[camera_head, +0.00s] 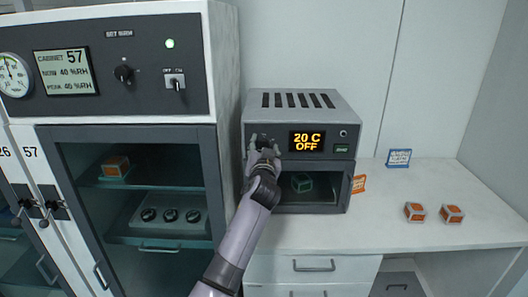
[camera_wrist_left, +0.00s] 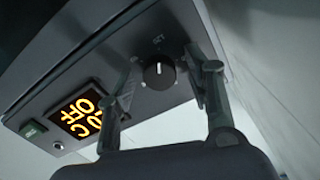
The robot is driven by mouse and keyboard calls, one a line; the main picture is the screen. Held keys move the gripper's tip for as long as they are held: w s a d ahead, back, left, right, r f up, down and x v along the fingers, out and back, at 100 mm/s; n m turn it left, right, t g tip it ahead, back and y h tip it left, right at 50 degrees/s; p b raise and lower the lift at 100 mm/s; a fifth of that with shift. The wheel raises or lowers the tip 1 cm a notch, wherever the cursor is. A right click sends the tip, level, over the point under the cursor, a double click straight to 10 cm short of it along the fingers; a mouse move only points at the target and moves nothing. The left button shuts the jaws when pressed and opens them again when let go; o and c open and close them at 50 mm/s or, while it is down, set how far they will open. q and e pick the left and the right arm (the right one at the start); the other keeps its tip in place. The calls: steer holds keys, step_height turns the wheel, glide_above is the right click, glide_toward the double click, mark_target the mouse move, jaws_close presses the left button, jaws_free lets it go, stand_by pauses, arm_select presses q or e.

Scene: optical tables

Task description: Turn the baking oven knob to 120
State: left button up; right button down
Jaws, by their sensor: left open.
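The baking oven (camera_head: 258,104) is a small grey box on the white counter, with a display (camera_head: 306,141) reading "20 C OFF". In the head view the knob is largely hidden by my left gripper (camera_head: 264,146), which is at the left of the oven's front panel. In the left wrist view my left gripper (camera_wrist_left: 163,62) is open, with one finger on each side of the knob. Contact with the knob cannot be made out. My right gripper is not in view.
A tall cabinet (camera_head: 211,130) with a dark control panel stands close on the oven's left. Orange-and-white boxes (camera_head: 414,212) and a blue sign (camera_head: 399,158) stand on the counter (camera_head: 390,235) to the right.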

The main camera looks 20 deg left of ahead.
arm_select(q)
steer(key=v, duration=1.2)
